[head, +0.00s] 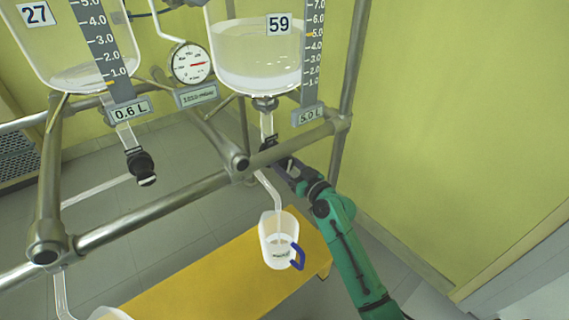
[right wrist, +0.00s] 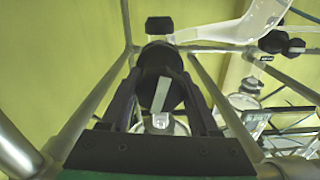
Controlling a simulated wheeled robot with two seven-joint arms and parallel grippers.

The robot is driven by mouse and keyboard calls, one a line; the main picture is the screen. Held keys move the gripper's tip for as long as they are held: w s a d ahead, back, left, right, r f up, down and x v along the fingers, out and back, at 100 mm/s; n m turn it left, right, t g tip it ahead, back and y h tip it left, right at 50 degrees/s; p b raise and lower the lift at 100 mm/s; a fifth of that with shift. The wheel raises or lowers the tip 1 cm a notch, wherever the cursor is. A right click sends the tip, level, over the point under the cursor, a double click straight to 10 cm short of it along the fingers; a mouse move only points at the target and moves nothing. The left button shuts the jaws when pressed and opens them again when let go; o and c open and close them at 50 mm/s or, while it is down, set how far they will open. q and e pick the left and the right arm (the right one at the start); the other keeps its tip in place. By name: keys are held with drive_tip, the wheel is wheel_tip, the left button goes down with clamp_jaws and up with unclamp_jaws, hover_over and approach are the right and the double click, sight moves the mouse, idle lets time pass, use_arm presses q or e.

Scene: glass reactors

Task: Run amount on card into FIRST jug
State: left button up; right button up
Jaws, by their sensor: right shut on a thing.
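Glass reactor 59 (head: 255,80) holds pale liquid; its scale (head: 313,50) has an orange mark near 5.0, and its card (head: 309,116) reads 5.0 L. Reactor 27 (head: 60,45) at the left holds a little liquid; its card (head: 129,111) reads 0.6 L. A jug with a blue handle (head: 278,240) stands under reactor 59's outlet tube (head: 268,185), with some liquid inside. My right gripper (head: 283,166) is shut on reactor 59's black valve knob, seen between its fingers (right wrist: 160,88) in the right wrist view (right wrist: 153,62). My left gripper is out of view.
The yellow bench (head: 215,275) carries the jug. Another jug (head: 108,314) shows partly at the bottom left, below a second tube. Metal frame bars (head: 150,212) run in front of the reactors. A gauge (head: 191,64) hangs between them. A black valve (head: 140,165) is below reactor 27.

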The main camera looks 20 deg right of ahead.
drive_tip(key=shift+m, duration=0.7)
drive_tip(key=shift+m+p, duration=0.3)
drive_tip(key=shift+p, duration=0.05)
drive_tip(key=m+p, duration=0.1)
drive_tip(key=m, duration=0.3)
drive_tip(key=m+p, duration=0.1)
drive_tip(key=m, duration=0.2)
drive_tip(key=shift+r+m, duration=0.1)
drive_tip(key=shift+m, duration=0.3)
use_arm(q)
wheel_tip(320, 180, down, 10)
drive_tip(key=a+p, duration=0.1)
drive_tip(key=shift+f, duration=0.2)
use_arm(e)
drive_tip(key=shift+m, duration=2.3)
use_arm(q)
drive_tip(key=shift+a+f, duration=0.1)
